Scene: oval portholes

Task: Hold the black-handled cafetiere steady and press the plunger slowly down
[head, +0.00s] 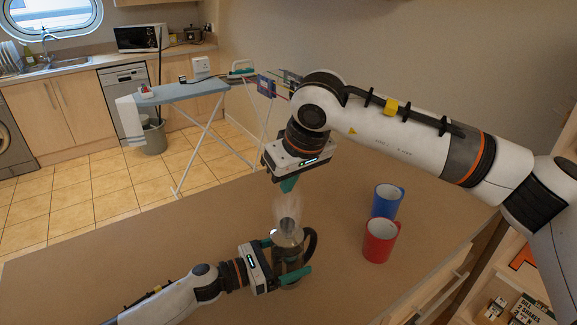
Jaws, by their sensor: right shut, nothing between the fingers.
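The glass cafetiere (288,243) stands upright on the brown worktop, with a metal lid and a black handle (311,243) to its right. My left gripper (283,259) comes in from the left, with its teal fingers on either side of the cafetiere's body, shut on it. My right gripper (289,184) is above the lid, pointing down, with its fingers together and empty. A pale, hazy patch like steam lies between the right fingertips and the lid. The plunger rod and knob cannot be made out clearly there.
A red mug (379,242) and a blue mug (387,202) stand right of the cafetiere. The worktop (150,240) is clear on the left. An ironing board (180,91) stands beyond it. Open shelves with boxes are at lower right.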

